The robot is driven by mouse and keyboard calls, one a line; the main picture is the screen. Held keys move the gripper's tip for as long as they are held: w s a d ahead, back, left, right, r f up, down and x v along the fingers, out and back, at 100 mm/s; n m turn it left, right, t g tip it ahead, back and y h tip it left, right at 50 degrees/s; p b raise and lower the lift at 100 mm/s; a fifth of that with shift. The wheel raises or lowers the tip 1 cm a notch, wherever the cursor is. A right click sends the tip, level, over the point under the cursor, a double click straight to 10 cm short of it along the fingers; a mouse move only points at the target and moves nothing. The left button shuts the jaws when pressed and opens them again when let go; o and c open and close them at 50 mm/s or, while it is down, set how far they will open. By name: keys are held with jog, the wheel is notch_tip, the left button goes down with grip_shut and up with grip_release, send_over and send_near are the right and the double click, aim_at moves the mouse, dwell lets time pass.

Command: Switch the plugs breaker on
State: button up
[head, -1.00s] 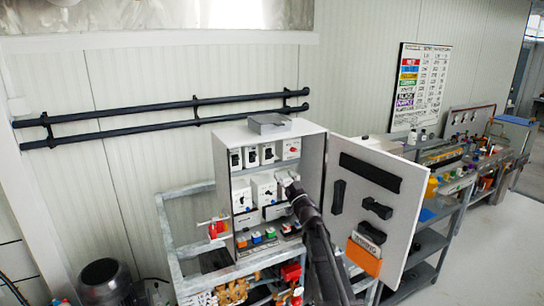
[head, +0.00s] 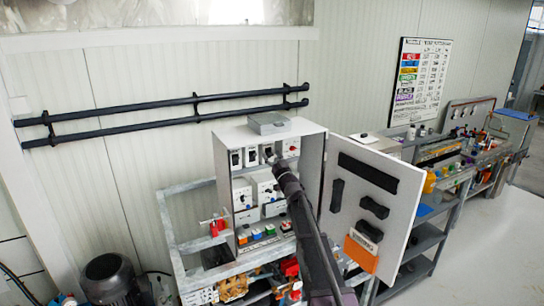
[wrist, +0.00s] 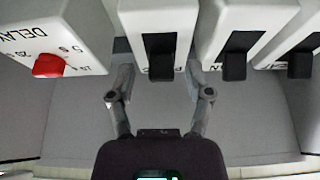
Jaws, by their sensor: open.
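The open electrical cabinet (head: 221,180) has a top row of white breakers with black levers. The third white breaker (wrist: 158,18) from the left in the head view is largely behind my gripper (head: 270,156). In the wrist view, which looks turned over, this breaker lies between the two fingers of my gripper (wrist: 158,76), with its black lever (wrist: 161,62) between the fingertips. Its label is mostly hidden; only a letter like P shows. The fingers are apart, one on each side; contact cannot be told. Two neighbouring breakers (wrist: 240,25) stand at right in the wrist view.
A white delay module (wrist: 50,30) with a red knob (wrist: 48,66) stands close beside the left finger in the wrist view. The open cabinet door (head: 400,190) bounds the right side. White modules (head: 242,193) and coloured parts (head: 256,235) fill the lower rows.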

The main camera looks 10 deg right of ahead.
jog(key=shift+a, duration=0.1)
grip_shut()
jog(key=shift+r+p, duration=0.15)
jog(key=shift+p, duration=0.15)
jog(key=shift+r+g+p, duration=0.25)
jog(key=shift+g+p, duration=0.25)
jog(key=shift+p, duration=0.45)
jog(key=shift+g+h+p, duration=0.3)
jog(key=shift+p, duration=0.2)
jog(key=shift+w+r+g+h+p, duration=0.1)
jog(key=shift+r+g+h+p, duration=0.2)
jog(key=shift+g+p, duration=1.1)
jog(key=shift+w+r+g+h+p, duration=0.1)
jog(key=shift+r+g+h+p, duration=0.2)
jog(key=shift+p, duration=1.95)
jog(key=shift+f, duration=0.15)
grip_release()
